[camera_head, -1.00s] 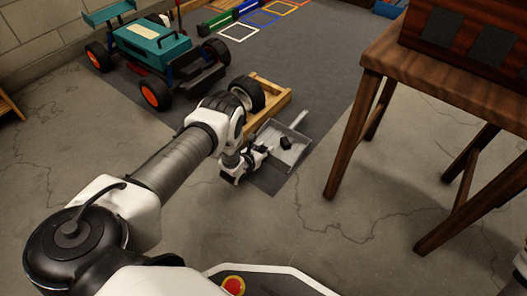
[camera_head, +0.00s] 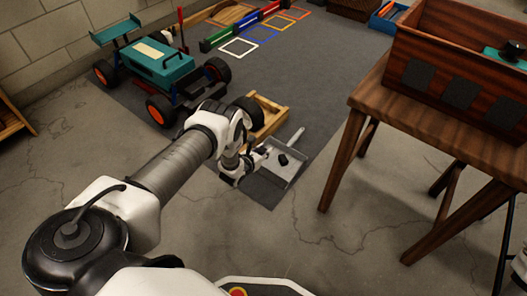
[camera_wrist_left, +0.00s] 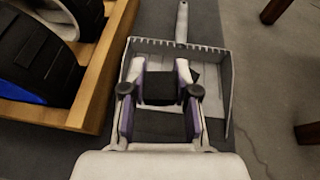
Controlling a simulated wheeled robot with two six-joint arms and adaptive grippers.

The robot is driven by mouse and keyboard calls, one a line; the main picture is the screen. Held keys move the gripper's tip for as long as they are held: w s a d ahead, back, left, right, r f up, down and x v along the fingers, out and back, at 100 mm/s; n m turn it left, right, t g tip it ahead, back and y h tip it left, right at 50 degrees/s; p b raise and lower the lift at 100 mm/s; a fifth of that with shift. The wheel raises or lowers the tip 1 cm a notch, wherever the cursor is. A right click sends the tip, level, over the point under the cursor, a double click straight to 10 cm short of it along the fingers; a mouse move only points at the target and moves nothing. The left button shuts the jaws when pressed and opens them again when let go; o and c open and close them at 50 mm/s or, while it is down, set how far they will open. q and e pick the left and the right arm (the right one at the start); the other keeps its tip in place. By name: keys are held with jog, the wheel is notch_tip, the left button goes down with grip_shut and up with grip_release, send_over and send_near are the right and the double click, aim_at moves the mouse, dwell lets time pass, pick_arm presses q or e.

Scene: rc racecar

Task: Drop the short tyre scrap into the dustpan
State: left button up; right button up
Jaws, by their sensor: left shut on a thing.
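My left gripper (camera_head: 264,158) is over the near end of the grey dustpan (camera_head: 287,173). In the left wrist view, the gripper (camera_wrist_left: 160,92) is shut on a black tyre scrap (camera_wrist_left: 159,88), held between its two fingers. The dustpan (camera_wrist_left: 222,85) lies behind and around the fingers there, its handle pointing away. Another dark piece (camera_wrist_left: 195,73) shows in the pan, partly hidden by the right finger. A dark piece (camera_head: 283,159) also shows in the pan in the head view. I cannot tell the gap between the held scrap and the pan floor.
A wooden frame holding tyres (camera_head: 268,122) stands close left of the dustpan. The teal RC car (camera_head: 160,65) is further back left. A wooden table (camera_head: 440,110) with a wooden box (camera_head: 460,65) stands at right. Bare floor lies between table and dustpan.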

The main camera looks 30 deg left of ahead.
pick_arm(q)
jog(key=w+d+r+b, duration=0.2)
jog(key=w+r, duration=0.4)
jog(key=w, duration=0.2)
jog(key=f+b, duration=0.6)
jog(key=shift+s+a, duration=0.15)
jog(key=shift+a, duration=0.05)
jog(key=shift+r, duration=0.1)
jog(key=o, duration=1)
